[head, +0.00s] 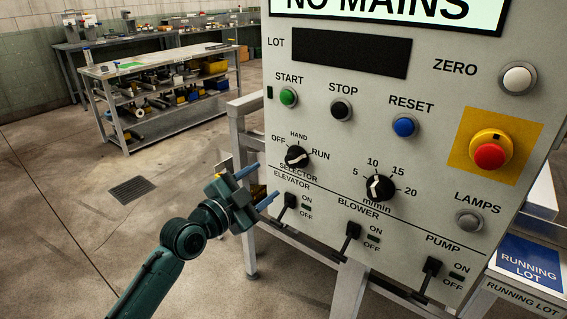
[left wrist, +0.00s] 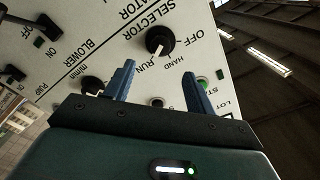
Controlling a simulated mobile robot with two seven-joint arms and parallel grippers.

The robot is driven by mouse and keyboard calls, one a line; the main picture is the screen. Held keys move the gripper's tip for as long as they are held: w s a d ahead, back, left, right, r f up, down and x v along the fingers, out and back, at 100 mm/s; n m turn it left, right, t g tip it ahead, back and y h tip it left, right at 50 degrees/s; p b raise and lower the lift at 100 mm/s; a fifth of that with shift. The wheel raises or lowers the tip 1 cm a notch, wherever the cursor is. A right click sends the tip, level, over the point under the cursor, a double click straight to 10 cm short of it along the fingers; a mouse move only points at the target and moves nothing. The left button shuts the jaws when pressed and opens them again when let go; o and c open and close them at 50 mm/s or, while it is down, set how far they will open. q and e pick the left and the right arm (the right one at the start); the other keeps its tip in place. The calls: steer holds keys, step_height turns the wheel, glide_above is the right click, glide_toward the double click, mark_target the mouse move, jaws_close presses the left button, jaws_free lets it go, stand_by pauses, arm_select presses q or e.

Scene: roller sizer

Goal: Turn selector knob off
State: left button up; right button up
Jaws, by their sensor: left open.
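The selector knob (head: 297,157) is a black round knob on the grey control panel, with OFF at its left, HAND above and RUN at its right. Its white pointer mark appears turned to the RUN side, away from OFF. My left gripper (head: 258,187) is open and empty, below and left of the knob, its blue fingers toward the panel. In the left wrist view the knob (left wrist: 160,40) shows upside down beyond the gap between the open fingers (left wrist: 159,70), apart from them. My right gripper is not in view.
Just below the knob is the elevator switch (head: 289,202), near my lower finger. A red emergency stop (head: 489,156) is farther right. Open floor lies left of the panel.

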mark_target(290, 162)
arm_select(q)
steer(key=x, duration=1)
steer(key=shift+a, duration=0.1)
steer(key=shift+c, duration=0.4)
steer(key=c, duration=0.9)
